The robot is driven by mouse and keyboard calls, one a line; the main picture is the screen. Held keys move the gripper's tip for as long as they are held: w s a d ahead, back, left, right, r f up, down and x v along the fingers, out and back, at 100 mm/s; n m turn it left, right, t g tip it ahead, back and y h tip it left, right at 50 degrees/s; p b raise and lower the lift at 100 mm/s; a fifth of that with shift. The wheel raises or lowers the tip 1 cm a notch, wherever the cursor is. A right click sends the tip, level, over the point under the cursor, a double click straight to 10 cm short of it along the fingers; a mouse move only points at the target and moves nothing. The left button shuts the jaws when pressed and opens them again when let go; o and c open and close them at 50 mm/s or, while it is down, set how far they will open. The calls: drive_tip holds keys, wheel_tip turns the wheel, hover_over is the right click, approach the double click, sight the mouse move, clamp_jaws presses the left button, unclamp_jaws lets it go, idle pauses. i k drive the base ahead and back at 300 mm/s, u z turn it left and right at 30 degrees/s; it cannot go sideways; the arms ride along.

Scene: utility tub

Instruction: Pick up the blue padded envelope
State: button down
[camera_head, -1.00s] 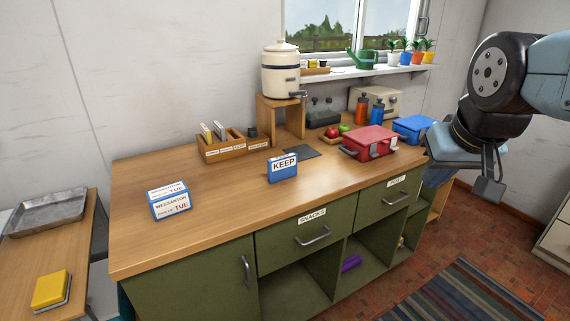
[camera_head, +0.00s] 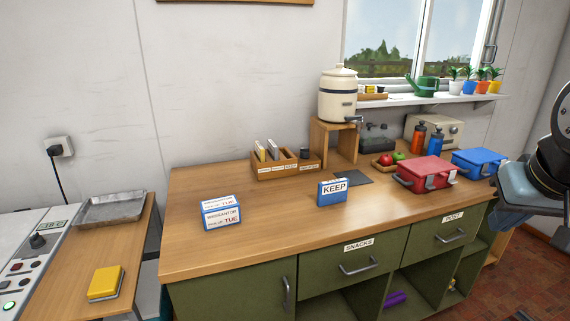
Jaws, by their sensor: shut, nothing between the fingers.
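I cannot make out a blue padded envelope in this view. Blue items on the wooden counter (camera_head: 270,238) are a small upright blue box labelled KEEP (camera_head: 332,192), a blue-and-white box marked TUE (camera_head: 221,212) and a blue lidded case (camera_head: 480,162) at the right end. Only part of my arm shows at the right edge, in front of the counter's right end. The fingers of my gripper are not visible, and nothing held shows.
A red case (camera_head: 427,174), fruit tray, bottles and a dispenser (camera_head: 338,94) on a wooden stand crowd the counter's back right. A card organiser (camera_head: 285,166) stands at the back. On the left, a side table holds a metal tray (camera_head: 110,208) and a yellow block (camera_head: 105,284). The counter's front middle is clear.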

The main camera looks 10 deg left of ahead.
sight(334, 191)
drive_tip(key=z, duration=0.1)
drive_tip(key=i, duration=1)
drive_tip(key=u, duration=0.1)
